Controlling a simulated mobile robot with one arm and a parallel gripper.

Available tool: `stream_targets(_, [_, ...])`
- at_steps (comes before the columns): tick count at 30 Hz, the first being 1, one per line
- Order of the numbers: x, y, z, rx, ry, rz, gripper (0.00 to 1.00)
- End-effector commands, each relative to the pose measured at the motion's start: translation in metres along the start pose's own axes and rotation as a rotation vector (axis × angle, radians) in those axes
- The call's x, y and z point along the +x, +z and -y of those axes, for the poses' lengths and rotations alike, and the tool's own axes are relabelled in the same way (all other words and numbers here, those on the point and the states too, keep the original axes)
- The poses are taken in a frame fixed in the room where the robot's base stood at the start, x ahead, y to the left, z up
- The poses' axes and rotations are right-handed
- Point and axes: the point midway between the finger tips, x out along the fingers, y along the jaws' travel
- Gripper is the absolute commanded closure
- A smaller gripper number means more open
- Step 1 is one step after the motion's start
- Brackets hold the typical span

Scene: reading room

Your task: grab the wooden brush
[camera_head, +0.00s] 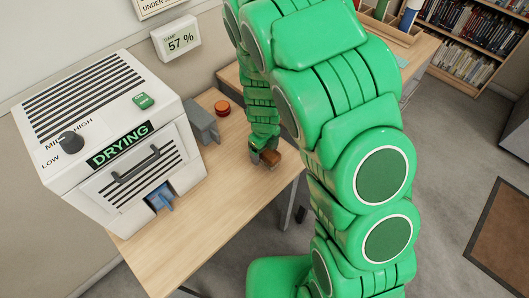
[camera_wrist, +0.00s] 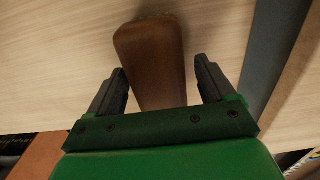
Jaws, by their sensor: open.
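The wooden brush (camera_wrist: 152,55) lies on the light wood table (camera_head: 165,252). In the wrist view its dark brown wooden body runs from the upper middle down between my fingers. My gripper (camera_wrist: 160,85) is open, with one dark finger on each side of the brush and a visible gap on both sides. In the head view the brush (camera_head: 271,157) shows as a small brown piece at my gripper (camera_head: 262,158), near the table's right edge. The brush's lower end is hidden behind my gripper's body in the wrist view.
A white drying machine (camera_head: 90,120) with a "DRYING" sign stands at the left of the table. A grey bracket (camera_head: 202,122) and a red round button (camera_head: 222,108) are behind the brush. A blue item (camera_head: 161,197) sits at the machine's front. Bookshelves (camera_head: 465,55) stand at the back right.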

Motion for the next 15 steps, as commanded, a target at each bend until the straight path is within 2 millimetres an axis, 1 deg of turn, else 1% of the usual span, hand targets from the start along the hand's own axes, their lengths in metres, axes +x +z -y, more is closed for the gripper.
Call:
stream_targets(3, [0.0079,-0.0002,-0.0003,0.001,0.001,-0.001,0.17])
stream_targets(10, [0.0088,-0.0001,-0.0001,0.0,0.001,0.0,0.17])
stream_targets(11, [0.0087,-0.0001,-0.0001,0.0,0.001,0.0,0.19])
stream_targets(15, [0.0086,0.0,-0.0001,0.0,0.001,0.0,0.4])
